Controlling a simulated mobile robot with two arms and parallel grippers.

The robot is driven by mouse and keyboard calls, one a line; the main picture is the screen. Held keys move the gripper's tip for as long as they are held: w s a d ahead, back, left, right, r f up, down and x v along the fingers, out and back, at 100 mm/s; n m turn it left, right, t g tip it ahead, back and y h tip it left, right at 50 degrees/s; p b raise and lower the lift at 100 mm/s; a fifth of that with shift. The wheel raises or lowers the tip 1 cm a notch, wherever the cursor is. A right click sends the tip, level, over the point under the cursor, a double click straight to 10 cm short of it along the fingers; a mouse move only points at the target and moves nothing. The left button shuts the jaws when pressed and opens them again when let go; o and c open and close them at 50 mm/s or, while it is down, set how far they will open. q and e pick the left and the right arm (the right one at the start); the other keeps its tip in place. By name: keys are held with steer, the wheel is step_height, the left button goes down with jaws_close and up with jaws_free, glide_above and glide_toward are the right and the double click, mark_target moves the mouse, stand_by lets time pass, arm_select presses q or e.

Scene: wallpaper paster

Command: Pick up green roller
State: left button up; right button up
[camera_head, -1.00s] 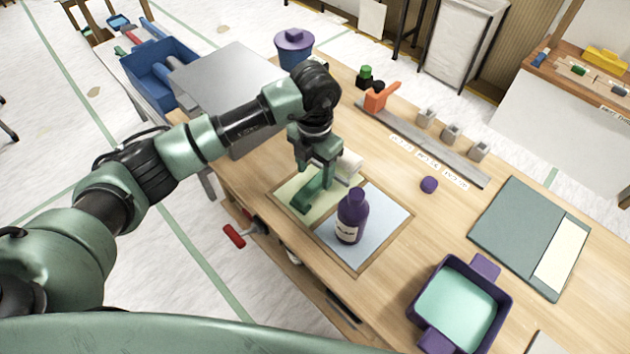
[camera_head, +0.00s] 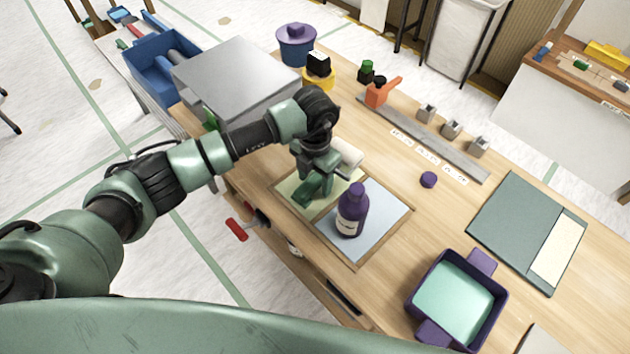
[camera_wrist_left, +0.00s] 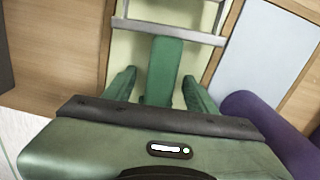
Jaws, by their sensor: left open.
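The green roller lies on the pale green panel (camera_head: 288,190) of a framed board on the wooden bench. Its pale roller sleeve (camera_head: 348,152) shows just behind my left gripper (camera_head: 309,185) in the head view. In the left wrist view, its green handle (camera_wrist_left: 165,62) runs down between the two fingers of my left gripper (camera_wrist_left: 160,88). The fingers are open, with a gap on each side of the handle. The handle's near end is hidden by the gripper body. My right gripper is not in view.
A purple bottle (camera_head: 352,212) stands close right of the gripper on the pale blue panel (camera_head: 385,205). A grey box (camera_head: 235,78) stands to the left. A purple tray (camera_head: 418,300) and a dark green folder (camera_head: 510,225) lie to the right. A small purple piece (camera_head: 428,180) lies between.

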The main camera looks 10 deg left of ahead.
mark_target(315, 178)
arm_select(q)
steer(key=shift+f, duration=0.15)
stand_by(0.3)
jaws_close()
steer(key=shift+r, duration=0.3)
step_height(315, 178, up, 20)
steer(key=b, duration=0.2)
